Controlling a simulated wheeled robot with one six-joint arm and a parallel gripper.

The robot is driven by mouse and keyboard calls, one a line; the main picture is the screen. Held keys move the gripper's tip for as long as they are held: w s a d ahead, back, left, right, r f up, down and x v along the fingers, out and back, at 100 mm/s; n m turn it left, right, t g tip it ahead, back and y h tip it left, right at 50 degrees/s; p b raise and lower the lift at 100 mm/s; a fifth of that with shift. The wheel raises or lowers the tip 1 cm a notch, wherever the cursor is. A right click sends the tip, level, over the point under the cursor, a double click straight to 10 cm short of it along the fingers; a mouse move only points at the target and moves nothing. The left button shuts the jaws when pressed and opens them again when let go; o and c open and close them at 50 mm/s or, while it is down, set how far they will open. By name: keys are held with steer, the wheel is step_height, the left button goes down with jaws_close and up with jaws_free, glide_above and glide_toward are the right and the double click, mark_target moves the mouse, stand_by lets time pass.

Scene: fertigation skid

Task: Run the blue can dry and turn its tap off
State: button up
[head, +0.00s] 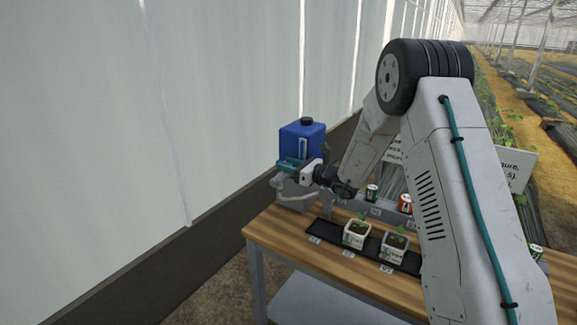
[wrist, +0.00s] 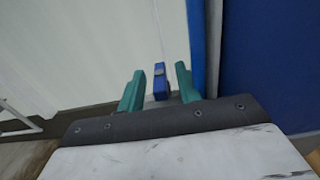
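The blue can (head: 302,138) with a dark cap stands on a grey stand (head: 294,198) at the table's far left end. In the wrist view its blue side (wrist: 262,60) fills the right. My gripper (head: 288,165) is in front of the can, low at its side. In the wrist view the teal fingers of my gripper (wrist: 159,72) are apart. A small blue piece, apparently the tap handle (wrist: 159,88), stands between them with gaps on both sides. The tap's body and outlet are hidden, and I cannot tell whether water runs or how full the can is.
The wooden table (head: 330,268) bears a black strip with two white pots of seedlings (head: 356,234) (head: 394,245). A green-white can (head: 371,193) and an orange can (head: 405,203) stand behind. A pale wall (head: 220,90) rises close on the left. My arm hides the table's right part.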

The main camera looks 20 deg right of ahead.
jaws_close()
steer(key=shift+w+d+n+g+y, duration=0.1)
steer(key=shift+n+g+y, duration=0.8)
steer(key=shift+g+y, duration=0.1)
jaws_free()
